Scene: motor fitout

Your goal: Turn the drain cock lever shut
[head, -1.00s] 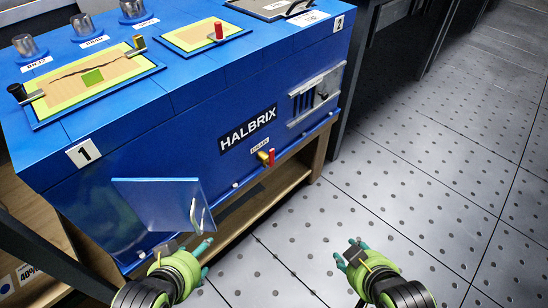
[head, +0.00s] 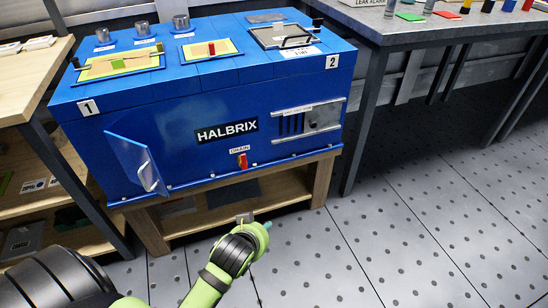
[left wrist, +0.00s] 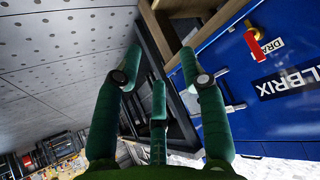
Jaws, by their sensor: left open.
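The drain cock (head: 243,161) is on the front of the blue HALBRIX housing (head: 190,165), just under the DRAIN label (head: 239,149). Its red lever stands roughly upright in the head view. In the left wrist view the red lever (left wrist: 256,49) and its brass body show at the upper right, outside the fingers. My left gripper (head: 262,226) is in front of and below the drain cock, apart from it. Its green fingers (left wrist: 159,60) are spread with nothing between them. My right gripper is out of view.
A hinged blue door (head: 132,163) with a handle stands open at the housing's left. A wooden stand (head: 322,180) with a lower shelf carries the housing. A grey workbench (head: 425,32) is at the right. The floor in front is clear.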

